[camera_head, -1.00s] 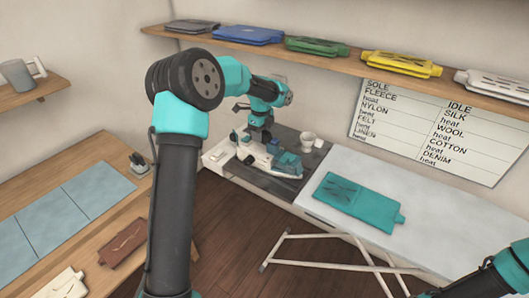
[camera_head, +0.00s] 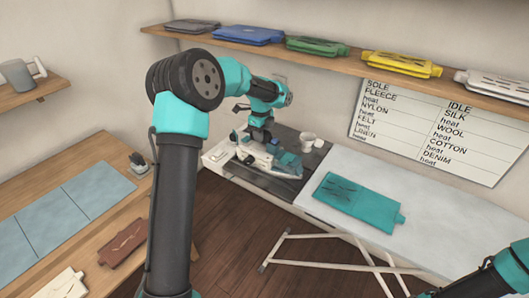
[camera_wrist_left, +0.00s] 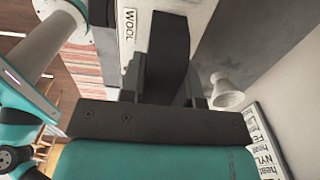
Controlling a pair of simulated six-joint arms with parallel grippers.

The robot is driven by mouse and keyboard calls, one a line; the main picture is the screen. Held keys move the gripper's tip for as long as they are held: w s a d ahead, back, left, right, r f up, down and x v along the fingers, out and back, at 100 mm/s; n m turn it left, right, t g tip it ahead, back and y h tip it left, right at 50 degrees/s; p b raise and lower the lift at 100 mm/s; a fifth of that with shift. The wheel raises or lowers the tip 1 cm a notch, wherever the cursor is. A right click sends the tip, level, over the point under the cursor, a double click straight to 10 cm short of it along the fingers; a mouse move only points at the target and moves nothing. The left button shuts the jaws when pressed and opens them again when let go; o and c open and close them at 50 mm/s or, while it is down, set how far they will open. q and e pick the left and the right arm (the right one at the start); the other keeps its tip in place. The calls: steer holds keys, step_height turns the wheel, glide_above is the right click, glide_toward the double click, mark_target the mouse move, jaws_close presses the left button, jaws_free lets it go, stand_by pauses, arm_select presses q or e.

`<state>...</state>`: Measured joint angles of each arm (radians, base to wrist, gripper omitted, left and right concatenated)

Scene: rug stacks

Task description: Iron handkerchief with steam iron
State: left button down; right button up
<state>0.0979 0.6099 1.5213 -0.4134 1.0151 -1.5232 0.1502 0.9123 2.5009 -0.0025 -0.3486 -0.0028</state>
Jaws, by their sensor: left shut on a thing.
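A teal cloth (camera_head: 350,197), apparently the handkerchief, lies flat on the pale ironing board (camera_head: 440,215), with dark crease marks on its upper part. A white and teal steam iron (camera_head: 288,160) is on the dark pad (camera_head: 262,182) at the board's left end. My left gripper (camera_head: 256,143) is down at the iron and shut on it; the exact grip is partly hidden.
A small white cup (camera_head: 307,139) stands just behind the iron and also shows in the left wrist view (camera_wrist_left: 226,92). A wooden table (camera_head: 105,230) with blue panels is at left. Folded coloured cloths lie on the wall shelf (camera_head: 340,56). The board right of the cloth is clear.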

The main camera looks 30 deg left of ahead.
arm_select(q)
steer(key=shift+r, duration=0.25)
steer(key=shift+r, duration=2.05)
steer(key=d+r, duration=0.2)
steer(key=d, duration=1.1)
steer(key=d+r, duration=0.2)
steer(key=d, duration=1)
steer(key=shift+s+d+r, duration=0.2)
steer(key=shift+s+d, duration=0.15)
steer(key=shift+d, duration=0.05)
steer(key=shift+f, duration=0.15)
